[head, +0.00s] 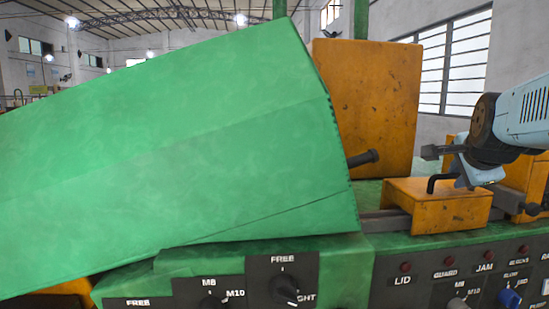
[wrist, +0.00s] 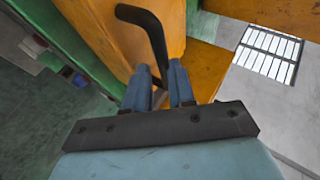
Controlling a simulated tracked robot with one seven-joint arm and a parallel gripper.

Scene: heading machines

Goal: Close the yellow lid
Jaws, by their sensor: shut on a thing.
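A low yellow-orange cover (head: 445,209), which I take to be the lid, sits on the machine bed at the right in the head view. A bent black handle (head: 437,183) stands up from its top. My gripper (head: 463,176) is at this handle, coming in from the right. In the wrist view my gripper (wrist: 159,78) has its two blue fingers shut around the black handle (wrist: 153,30), with the yellow-orange surface (wrist: 97,28) just behind. How far the cover lies from fully shut cannot be told.
A large green housing (head: 180,160) fills the left and middle of the head view. A tall orange panel (head: 370,100) stands behind, near a dark rod (head: 362,158). A control panel with knobs (head: 284,290) and a LID lamp (head: 405,267) runs along the front.

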